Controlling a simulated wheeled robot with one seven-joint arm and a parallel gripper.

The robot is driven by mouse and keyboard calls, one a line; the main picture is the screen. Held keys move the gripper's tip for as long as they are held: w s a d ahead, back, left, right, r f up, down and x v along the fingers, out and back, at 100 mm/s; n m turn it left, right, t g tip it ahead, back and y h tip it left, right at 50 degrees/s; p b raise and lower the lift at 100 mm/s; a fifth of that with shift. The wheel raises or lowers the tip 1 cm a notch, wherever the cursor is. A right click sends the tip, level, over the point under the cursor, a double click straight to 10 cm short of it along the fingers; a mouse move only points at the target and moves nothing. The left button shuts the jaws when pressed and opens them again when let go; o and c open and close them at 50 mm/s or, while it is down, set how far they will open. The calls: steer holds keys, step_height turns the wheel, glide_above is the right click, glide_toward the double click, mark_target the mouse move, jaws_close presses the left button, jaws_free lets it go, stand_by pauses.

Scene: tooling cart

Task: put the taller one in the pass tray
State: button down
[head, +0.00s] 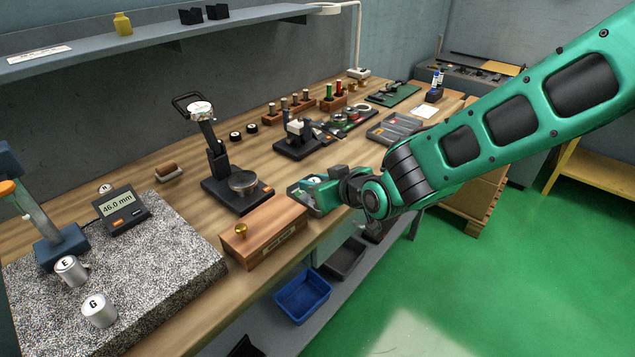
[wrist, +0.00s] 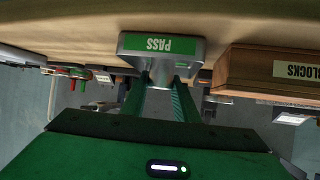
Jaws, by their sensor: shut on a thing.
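My gripper (head: 316,187) is at the front edge of the bench, at the small grey pass tray (head: 294,188). In the wrist view the tray's green PASS label (wrist: 158,45) appears upside down, just beyond my fingertips (wrist: 164,82). The fingers are shut on a small metal cylinder (wrist: 162,72), mostly hidden; its pale top (head: 313,180) shows in the head view, its letter unreadable. I cannot tell whether it touches the tray floor. Metal cylinders E (head: 71,271) and G (head: 99,309) stand on the granite plate; another lettered top (head: 105,189) shows behind the display.
A wooden blocks box (head: 264,232) with a brass knob stands beside the tray. A display (head: 123,209) reading 46.0 mm and a blue-based gauge (head: 60,250) are on the granite plate (head: 170,250). A dial stand (head: 240,190) stands behind the box. A blue bin (head: 303,296) sits below.

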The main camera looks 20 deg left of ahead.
steer(key=c, duration=1.7)
jaws_free()
steer(key=shift+o, duration=0.2)
steer(key=shift+r, duration=0.1)
steer(key=v, duration=1.2)
